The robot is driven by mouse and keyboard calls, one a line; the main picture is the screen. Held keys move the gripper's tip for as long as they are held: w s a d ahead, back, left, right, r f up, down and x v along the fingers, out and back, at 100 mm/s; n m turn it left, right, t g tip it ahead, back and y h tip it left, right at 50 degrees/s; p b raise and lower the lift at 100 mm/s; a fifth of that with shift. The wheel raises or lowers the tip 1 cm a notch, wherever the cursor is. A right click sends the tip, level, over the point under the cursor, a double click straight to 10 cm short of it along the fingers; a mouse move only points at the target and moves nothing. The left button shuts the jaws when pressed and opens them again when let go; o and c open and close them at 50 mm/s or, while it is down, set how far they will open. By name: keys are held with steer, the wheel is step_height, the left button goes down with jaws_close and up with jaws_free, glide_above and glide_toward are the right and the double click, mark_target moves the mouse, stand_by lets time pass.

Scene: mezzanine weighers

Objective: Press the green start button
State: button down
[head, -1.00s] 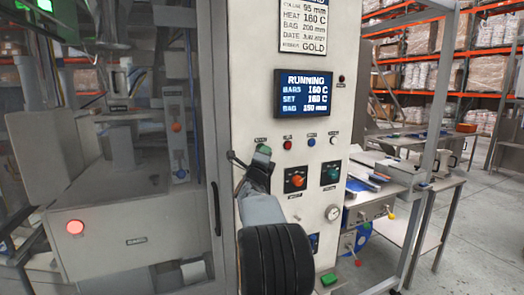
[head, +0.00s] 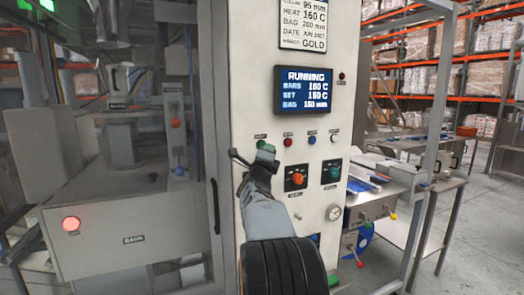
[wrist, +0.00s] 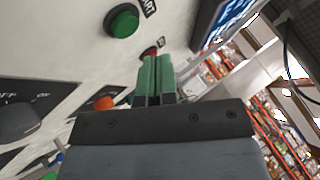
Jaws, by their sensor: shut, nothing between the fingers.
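The green start button (wrist: 122,22) is a round domed button in a dark ring on the pale panel, with a partly cut-off label beside it in the wrist view. In the head view the button (head: 261,143) shows as a small green spot just above my fingertips. My gripper (wrist: 156,75) is shut and empty, its green-tipped fingers together. In the wrist view the fingers lie below and right of the button, apart from it in the picture. In the head view my gripper (head: 266,150) is in front of the panel; its exact gap to the panel is unclear.
A red button (head: 287,142), a blue button (head: 311,140) and a white button (head: 333,138) sit in the same row. Below are an orange knob (head: 297,178) and a green knob (head: 333,173). The screen (head: 302,90) reads RUNNING. A door handle (head: 215,206) is at left.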

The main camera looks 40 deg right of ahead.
steer(key=shift+s+a+b, duration=0.35)
steer(key=shift+s+b, duration=0.25)
steer(key=shift+s, duration=0.25)
steer(key=shift+s+a+b, duration=0.3)
steer(key=shift+s+b, duration=0.3)
steer(key=shift+s, duration=0.2)
steer(key=w+a+f+n+t+y, duration=0.1)
steer(key=w+a+f+n+y, duration=0.1)
steer(key=f+n+y, duration=0.4)
steer(key=w+a+f+n+t+y, duration=0.1)
steer(key=w+a+f+n+y, duration=0.25)
steer(key=f+n, duration=0.4)
steer(key=s+a+f+n+g+y+p, duration=0.1)
steer(key=s+a+f+n+g+y, duration=0.1)
steer(key=a+f+n+y, duration=0.65)
steer(key=s+a+f+n+g+y+p, duration=0.1)
steer(key=s+a+f+n+g+p, duration=0.1)
steer(key=s+a+n, duration=0.4)
steer(key=s+a+f+n+g+y+p, duration=0.1)
steer(key=s+a+f+n+g+p, duration=0.2)
steer(key=s+a, duration=0.9)
steer(key=a+f+n+g, duration=0.1)
steer(key=a+n+g, duration=0.1)
steer(key=a, duration=0.5)
steer(key=shift+s+n, duration=0.15)
steer(key=shift+n, duration=0.35)
